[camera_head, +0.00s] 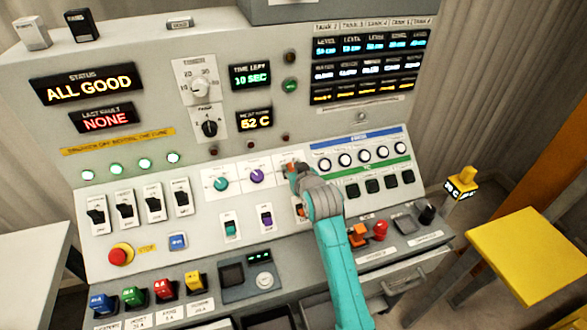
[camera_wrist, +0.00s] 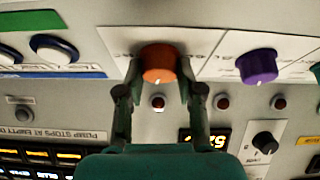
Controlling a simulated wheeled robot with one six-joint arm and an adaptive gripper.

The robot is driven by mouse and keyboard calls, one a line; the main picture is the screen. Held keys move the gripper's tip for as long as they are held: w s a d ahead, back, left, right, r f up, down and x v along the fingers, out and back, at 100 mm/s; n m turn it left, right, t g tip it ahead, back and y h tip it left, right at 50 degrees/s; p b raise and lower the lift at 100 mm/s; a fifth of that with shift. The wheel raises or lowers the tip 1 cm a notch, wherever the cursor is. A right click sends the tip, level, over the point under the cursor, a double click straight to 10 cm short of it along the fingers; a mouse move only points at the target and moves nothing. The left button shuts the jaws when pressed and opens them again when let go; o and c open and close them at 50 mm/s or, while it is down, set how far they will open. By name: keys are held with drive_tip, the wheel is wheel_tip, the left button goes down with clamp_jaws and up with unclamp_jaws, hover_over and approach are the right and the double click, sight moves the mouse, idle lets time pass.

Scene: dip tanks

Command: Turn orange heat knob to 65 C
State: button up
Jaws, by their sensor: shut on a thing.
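The orange heat knob (camera_wrist: 158,62) sits on a white plate in the wrist view, with a pale pointer line on its face. My gripper (camera_wrist: 158,80) has one finger on each side of it and is shut on it. In the head view my gripper (camera_head: 298,178) covers most of this knob, and only a bit of orange shows. A small display (camera_head: 256,119) in the head view reads 52 C in yellow. The same display shows upside down in the wrist view (camera_wrist: 205,139). The knob's scale marks are too blurred to read.
A purple knob (camera_head: 257,176) and a teal knob (camera_head: 220,183) sit left of the orange one. White round buttons (camera_head: 345,160) lie to its right. A red stop button (camera_head: 121,254) is at lower left. A yellow stool (camera_head: 530,250) stands at right.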

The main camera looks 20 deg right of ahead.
drive_tip(key=shift+m, duration=0.4)
drive_tip(key=m+h, duration=0.1)
drive_tip(key=m, duration=0.2)
drive_tip(key=shift+a+h, duration=0.15)
drive_tip(key=shift+h, duration=0.25)
drive_tip(key=m+h, duration=0.1)
drive_tip(key=m, duration=0.1)
drive_tip(key=m+g+h, duration=0.1)
drive_tip(key=m, duration=0.2)
drive_tip(key=shift+m+g+h, duration=0.3)
drive_tip(key=m+g, duration=0.1)
drive_tip(key=m, duration=0.1)
drive_tip(key=m+h, duration=0.1)
drive_tip(key=m, duration=0.1)
drive_tip(key=shift+w+r+m+g, duration=0.1)
drive_tip(key=shift+w+m+g, duration=0.05)
drive_tip(key=shift+m+g, duration=0.25)
drive_tip(key=shift+m+g+h, duration=0.4)
drive_tip(key=shift+m+g, duration=0.4)
drive_tip(key=shift+m, duration=0.9)
drive_tip(key=o, duration=1.2)
drive_tip(key=shift+c, duration=0.2)
